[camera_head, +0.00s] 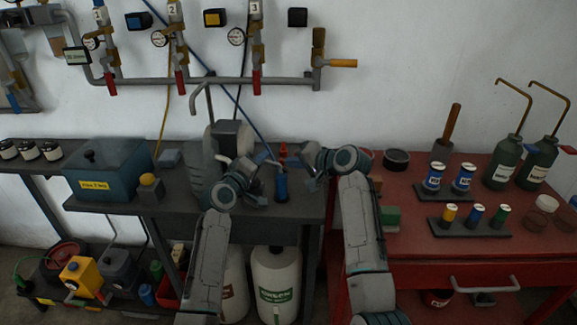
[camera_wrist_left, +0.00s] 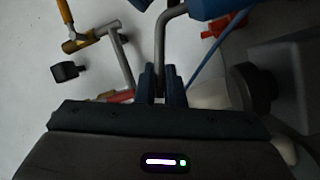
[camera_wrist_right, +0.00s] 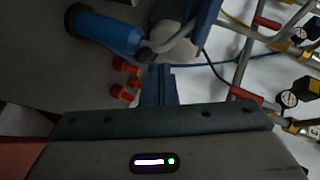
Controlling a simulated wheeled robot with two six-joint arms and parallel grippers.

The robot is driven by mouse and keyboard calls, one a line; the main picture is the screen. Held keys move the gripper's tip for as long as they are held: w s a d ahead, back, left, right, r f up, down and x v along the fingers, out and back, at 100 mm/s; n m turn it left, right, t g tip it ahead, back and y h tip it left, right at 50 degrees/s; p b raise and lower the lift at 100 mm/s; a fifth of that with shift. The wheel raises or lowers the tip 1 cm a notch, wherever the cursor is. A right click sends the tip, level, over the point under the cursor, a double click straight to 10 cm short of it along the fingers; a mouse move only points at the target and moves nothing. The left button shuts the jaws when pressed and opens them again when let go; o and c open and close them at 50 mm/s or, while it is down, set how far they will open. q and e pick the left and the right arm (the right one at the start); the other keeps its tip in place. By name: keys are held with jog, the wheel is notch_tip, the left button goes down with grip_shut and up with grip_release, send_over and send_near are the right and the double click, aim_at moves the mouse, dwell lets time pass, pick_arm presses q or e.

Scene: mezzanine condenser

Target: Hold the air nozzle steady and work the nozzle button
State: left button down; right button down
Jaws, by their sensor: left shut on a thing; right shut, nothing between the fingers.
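The air nozzle (camera_head: 281,187) has a blue body and a bent grey metal tube, and stands at the middle of the dark bench. My left gripper (camera_head: 258,171) is beside it on the left. In the left wrist view my left gripper (camera_wrist_left: 162,84) is shut on the nozzle's grey tube (camera_wrist_left: 160,37). My right gripper (camera_head: 306,163) is to the right of the nozzle. In the right wrist view my right gripper (camera_wrist_right: 160,84) is shut and empty, apart from the blue nozzle body (camera_wrist_right: 105,32). I cannot make out the nozzle button.
Red fittings (camera_head: 284,151) lie just behind the nozzle. A grey machine (camera_head: 205,172) stands left of it, and a teal box (camera_head: 108,170) further left. Wall pipes (camera_head: 215,80) with gauges run behind. The red bench (camera_head: 410,265) at right holds cans and bottles.

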dwell(0.3)
jog(key=shift+d+r, duration=0.45)
jog(key=shift+r, duration=0.3)
jog(key=shift+r, duration=0.15)
jog(key=shift+d+r, duration=0.4)
jog(key=shift+r, duration=0.3)
jog(key=shift+d+r, duration=0.45)
jog(key=shift+r, duration=0.2)
jog(key=shift+d+r, duration=0.4)
jog(key=shift+r, duration=0.3)
dwell(0.8)
jog(key=d+r, duration=0.2)
jog(key=r, duration=0.1)
jog(key=shift+r, duration=0.15)
jog(key=shift+a, duration=0.1)
jog(key=a+f, duration=0.4)
jog(key=f, duration=0.3)
jog(key=shift+a+f, duration=0.15)
jog(key=shift+f, duration=0.2)
